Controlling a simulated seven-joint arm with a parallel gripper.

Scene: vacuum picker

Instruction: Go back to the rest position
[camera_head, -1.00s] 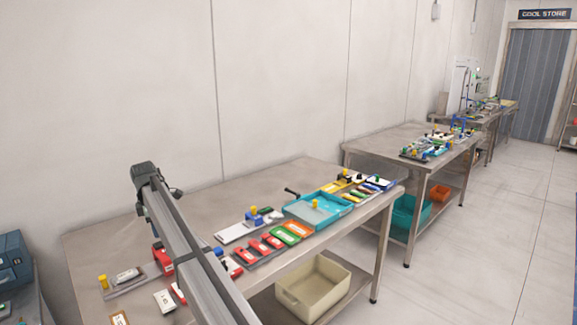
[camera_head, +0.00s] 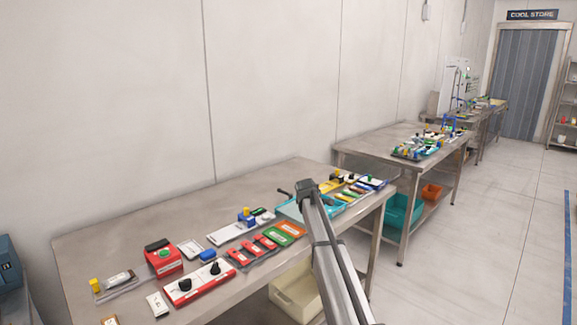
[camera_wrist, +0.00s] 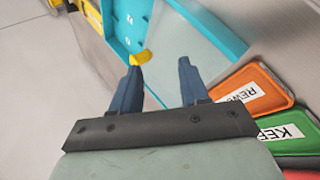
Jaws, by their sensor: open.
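My gripper (camera_wrist: 160,68) is open in the wrist view, its two dark blue fingers apart with nothing held between them. A teal tray (camera_wrist: 213,28) lies beneath and beyond the fingertips. A yellow knob (camera_wrist: 140,57) shows at the left fingertip; I cannot tell whether they touch. In the head view the end of my arm (camera_head: 307,188) is over the near table, in front of the teal tray (camera_head: 290,210) and hiding part of it. The fingers are not clear in that view.
An orange card (camera_wrist: 250,88) and a green card (camera_wrist: 285,132) lie right of the fingers. On the near table (camera_head: 130,225) are a red box (camera_head: 163,258) and a red panel with black knobs (camera_head: 199,285). A cream bin (camera_head: 292,293) stands below. The table's back is clear.

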